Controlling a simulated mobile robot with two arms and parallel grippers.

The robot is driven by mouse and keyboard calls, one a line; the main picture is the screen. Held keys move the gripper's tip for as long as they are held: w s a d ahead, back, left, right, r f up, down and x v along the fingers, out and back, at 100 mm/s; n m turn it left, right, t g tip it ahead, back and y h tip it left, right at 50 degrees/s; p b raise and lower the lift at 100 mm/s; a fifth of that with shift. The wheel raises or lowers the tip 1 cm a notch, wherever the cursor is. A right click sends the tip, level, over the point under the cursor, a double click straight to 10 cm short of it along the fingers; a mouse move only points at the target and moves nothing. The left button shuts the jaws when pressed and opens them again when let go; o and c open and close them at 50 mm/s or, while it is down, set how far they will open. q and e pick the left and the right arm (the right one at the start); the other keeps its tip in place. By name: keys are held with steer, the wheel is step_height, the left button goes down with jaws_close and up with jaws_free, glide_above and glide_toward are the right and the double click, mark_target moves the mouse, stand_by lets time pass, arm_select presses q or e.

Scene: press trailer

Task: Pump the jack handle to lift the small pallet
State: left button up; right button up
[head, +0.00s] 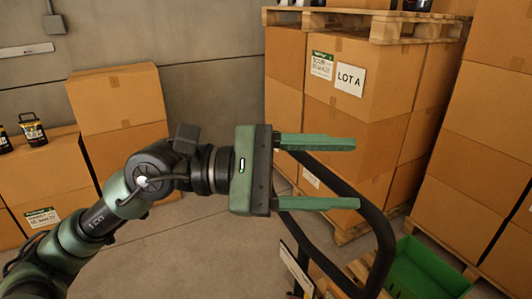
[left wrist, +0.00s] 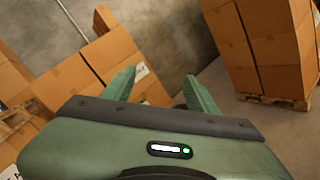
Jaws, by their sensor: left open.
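The jack handle (head: 386,238) is a black looped bar at the lower middle of the head view. My left gripper (head: 356,173) is open, its two green fingers pointing right across the upper part of the loop. The bar shows through the gap between the fingers, but I cannot tell how far behind or below them it lies. A little pallet wood is visible around the loop; I cannot tell which is the small pallet. My right gripper is out of view.
Stacked cartons marked LOT A (head: 349,79) stand behind the handle, with a wooden pallet (head: 374,25) on top. More cartons (head: 490,150) rise at the right. A green crate (head: 424,270) sits at the lower right. Cartons (head: 118,108) stand at the left; bare floor (head: 190,245) lies between.

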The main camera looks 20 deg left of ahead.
arm_select(q)
steer(key=w+a+f+m+t+y, duration=0.1)
steer(key=w+a+f+m+y, duration=0.1)
steer(key=a+y, duration=0.15)
steer(key=m+t+y, duration=0.1)
steer(key=t+y, duration=0.2)
steer(key=y, duration=0.3)
glide_toward(309, 167)
steer(key=p+x, duration=0.1)
steer(key=x, duration=0.4)
steer(key=shift+w+d+p, duration=0.35)
steer(key=shift+p, duration=0.05)
steer(key=b+x, duration=0.1)
steer(key=x, duration=0.3)
steer(key=shift+w+f+b, duration=0.1)
steer(key=shift+f+b, duration=0.15)
steer(key=shift+b, duration=0.15)
steer(key=shift+w+d+f, duration=0.15)
steer(key=shift+w+d, duration=0.2)
steer(key=shift+w, duration=0.05)
jaws_close()
